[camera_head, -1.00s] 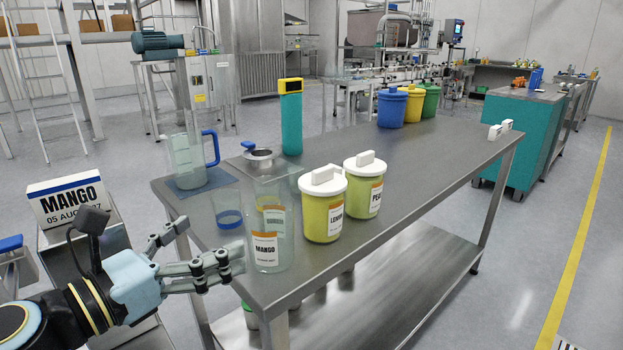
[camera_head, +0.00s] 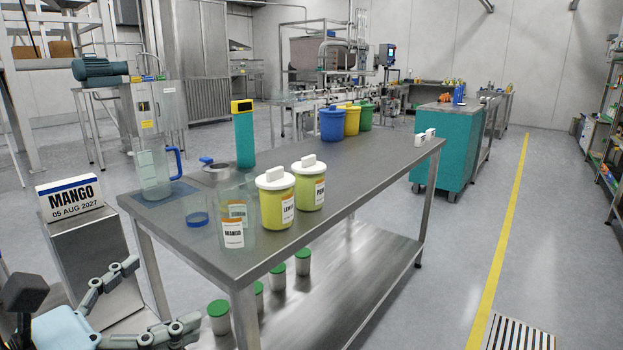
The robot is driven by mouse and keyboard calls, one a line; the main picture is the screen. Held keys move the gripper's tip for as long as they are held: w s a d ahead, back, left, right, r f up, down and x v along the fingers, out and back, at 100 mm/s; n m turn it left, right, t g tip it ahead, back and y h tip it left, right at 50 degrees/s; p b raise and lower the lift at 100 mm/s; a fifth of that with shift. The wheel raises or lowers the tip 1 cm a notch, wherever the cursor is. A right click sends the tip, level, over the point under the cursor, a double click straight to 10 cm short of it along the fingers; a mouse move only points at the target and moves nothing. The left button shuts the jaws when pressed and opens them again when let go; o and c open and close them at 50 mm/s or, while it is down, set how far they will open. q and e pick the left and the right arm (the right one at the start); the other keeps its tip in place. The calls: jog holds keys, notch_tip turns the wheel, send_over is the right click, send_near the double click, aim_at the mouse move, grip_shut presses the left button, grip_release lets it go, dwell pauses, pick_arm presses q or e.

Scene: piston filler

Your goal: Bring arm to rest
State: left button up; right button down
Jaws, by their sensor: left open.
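My left gripper (camera_head: 165,292) is at the lower left of the head view. Its fingers are spread wide with nothing between them. It is in front of the steel table (camera_head: 360,180), near its front left corner, apart from everything on it. A clear jar labelled MANGO (camera_head: 233,234) stands upright on that end of the table. My right gripper is not in view.
Two yellow jars with white lids, LEMON (camera_head: 271,208) and another (camera_head: 308,190), stand beside the mango jar. A clear jug (camera_head: 152,175) and a teal device (camera_head: 244,140) stand behind. Green-lidded cups (camera_head: 219,318) are on the lower shelf.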

pick_arm(q)
jog(key=s+d+f+m+g+y, duration=0.15)
jog(key=s+f+m+g, duration=0.3)
jog(key=m, duration=0.45)
jog(key=s+d+f+m+g+y, duration=0.1)
jog(key=s+d+f+m+g, duration=0.15)
jog(key=s+m, duration=0.5)
jog(key=s+a+f+m+g+y, duration=0.35)
jog(key=s+a+m+y, duration=0.45)
jog(key=a+m, duration=0.3)
jog(key=s+a+f+g, duration=0.1)
jog(key=a+f, duration=0.1)
jog(key=f, duration=1)
jog(key=s+a+f+g, duration=0.1)
jog(key=f, duration=1.1)
jog(key=s+a+f+g, duration=0.1)
jog(key=s+f, duration=1.6)
jog(key=s, duration=0.1)
jog(key=shift+s+a+n, duration=0.15)
jog(key=shift+a+n, duration=0.15)
jog(key=shift+n, duration=0.05)
jog(key=shift+s+f, duration=0.1)
jog(key=shift+s, duration=0.1)
jog(key=shift+c, duration=0.4)
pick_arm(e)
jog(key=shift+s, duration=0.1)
